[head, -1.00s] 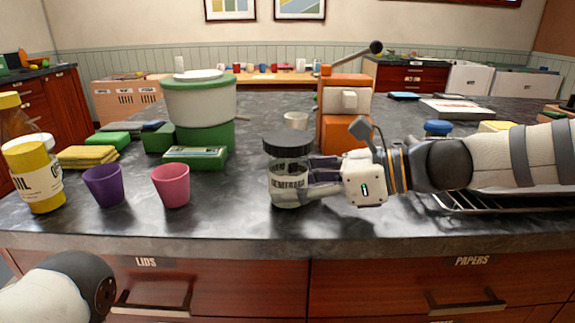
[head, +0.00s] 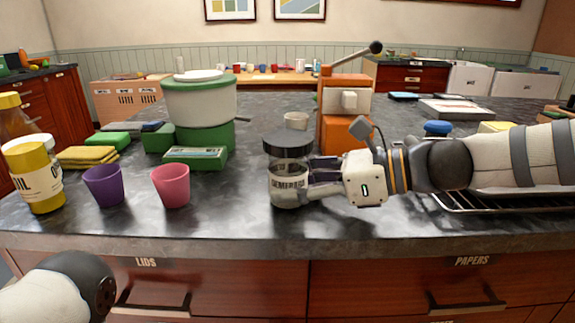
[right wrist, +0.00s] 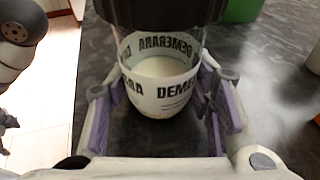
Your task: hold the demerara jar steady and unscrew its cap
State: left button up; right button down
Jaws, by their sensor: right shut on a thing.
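The demerara jar (head: 287,186) stands upright on the dark counter, clear with a printed label and pale contents low inside. Its wide black cap (head: 287,143) is on top. My right gripper (head: 300,185) comes in from the right and is shut on the jar's body below the cap. In the right wrist view the jar (right wrist: 163,88) sits between the purple finger pads, with the dark cap (right wrist: 160,10) at the top edge. My left arm shows only as a rounded link at the lower left; its gripper is out of the picture.
A pink cup (head: 171,187) and a purple cup (head: 104,186) stand left of the jar. A green-and-white canister (head: 200,105) and an orange machine (head: 345,105) stand behind. A wire rack (head: 490,203) lies under my right arm. The counter's front edge is clear before the jar.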

jog(key=c, duration=0.7)
grip_release()
jog(key=v, duration=1.2)
jog(key=shift+s, duration=0.1)
